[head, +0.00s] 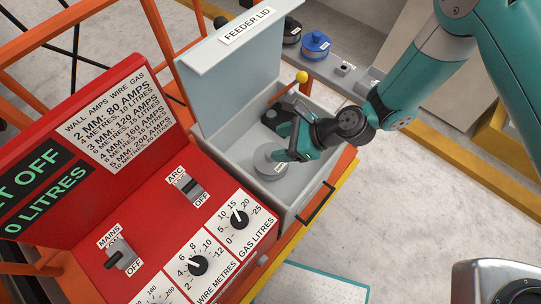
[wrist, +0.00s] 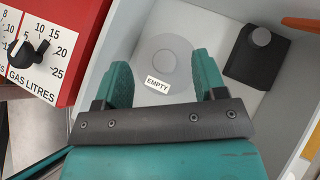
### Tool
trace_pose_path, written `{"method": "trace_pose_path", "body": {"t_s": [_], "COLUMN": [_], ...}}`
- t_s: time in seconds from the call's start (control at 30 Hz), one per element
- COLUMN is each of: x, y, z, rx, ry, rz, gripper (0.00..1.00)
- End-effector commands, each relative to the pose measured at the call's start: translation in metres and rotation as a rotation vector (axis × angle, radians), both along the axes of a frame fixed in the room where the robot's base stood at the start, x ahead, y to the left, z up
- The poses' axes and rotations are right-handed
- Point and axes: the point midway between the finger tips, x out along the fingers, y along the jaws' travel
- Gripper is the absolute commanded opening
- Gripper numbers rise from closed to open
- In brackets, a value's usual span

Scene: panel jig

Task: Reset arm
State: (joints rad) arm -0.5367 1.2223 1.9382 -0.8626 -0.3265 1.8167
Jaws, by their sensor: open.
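My gripper (head: 284,140) is at the end of my teal arm, reaching into the open grey feeder box (head: 318,185). Its two teal fingers are spread apart with nothing between their tips; they also show in the wrist view (wrist: 163,78). A flat grey disc (head: 266,166) with a label reading EMPTY lies on the box floor below the fingers. In the wrist view the disc (wrist: 165,52) shows between and beyond the fingertips. I cannot tell whether a finger touches it. The feeder lid (head: 238,75) stands open.
A black block with a grey knob (wrist: 255,55) sits in the box beside the disc. A red panel (head: 150,215) with switches and dials is at the left. Blue (head: 315,43) and black (head: 291,31) spools stand on a grey rail behind.

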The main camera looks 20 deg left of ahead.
Motion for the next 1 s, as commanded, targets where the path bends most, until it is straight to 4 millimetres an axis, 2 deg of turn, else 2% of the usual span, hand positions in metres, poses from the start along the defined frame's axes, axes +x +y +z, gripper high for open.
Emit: {"method": "trace_pose_path", "body": {"t_s": [0.03,0.2,0.57,0.77,1.0], "x": [0.001,0.001,0.001,0.0,-0.002], "y": [-0.001,-0.004,-0.005,-0.001,0.009], "z": [0.008,0.018,0.015,0.0,-0.037], "rx": [0.0,0.001,0.001,0.0,0.001], "ry": [-0.001,0.0,0.0,0.001,0.001], "rz": [-0.001,-0.001,0.0,0.001,0.002], "gripper": [0.65,0.65,0.65,0.65,0.65]}}
